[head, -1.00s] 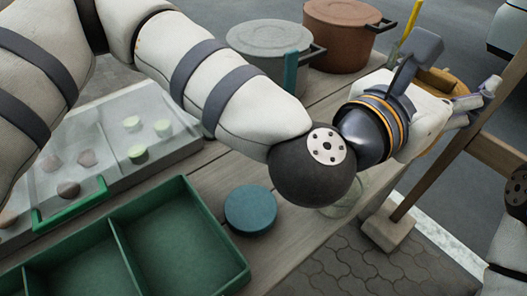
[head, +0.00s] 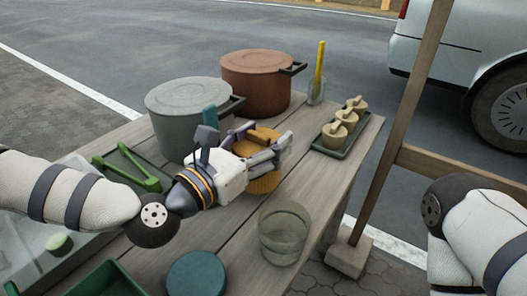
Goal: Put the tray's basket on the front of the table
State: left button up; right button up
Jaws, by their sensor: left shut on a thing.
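A round yellow-tan basket (head: 264,184) is in the head view, near the middle of the table (head: 225,238), in front of the brown pot. My left gripper (head: 284,149) is shut on it, with pale fingers at its upper right side. The gripper hides part of the basket. I cannot tell whether its bottom touches the table. A small dark green tray (head: 327,151) lies at the far right of the table and bears several small tan vessels. My right arm shows at the right edge, but its gripper is out of view.
A grey lidded pot (head: 185,118) and a brown lidded pot (head: 258,82) stand behind the basket. A glass (head: 285,232) and a round blue-green lid (head: 196,275) are nearer. A green tong-shaped thing (head: 128,168) lies left. A wooden post (head: 392,140) rises right.

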aim_at(267, 183)
pick_arm(q)
notch_tip(267, 183, down, 3)
jog(key=shift+r, duration=0.1)
jog(key=shift+d, duration=0.1)
pick_arm(e)
jog(key=shift+s+f, duration=0.2)
pick_arm(q)
jog(key=shift+f, duration=0.2)
jog(key=o, duration=1.2)
jog(key=shift+r, duration=0.1)
pick_arm(e)
jog(key=shift+s+f, duration=0.1)
jog(key=shift+f, duration=0.05)
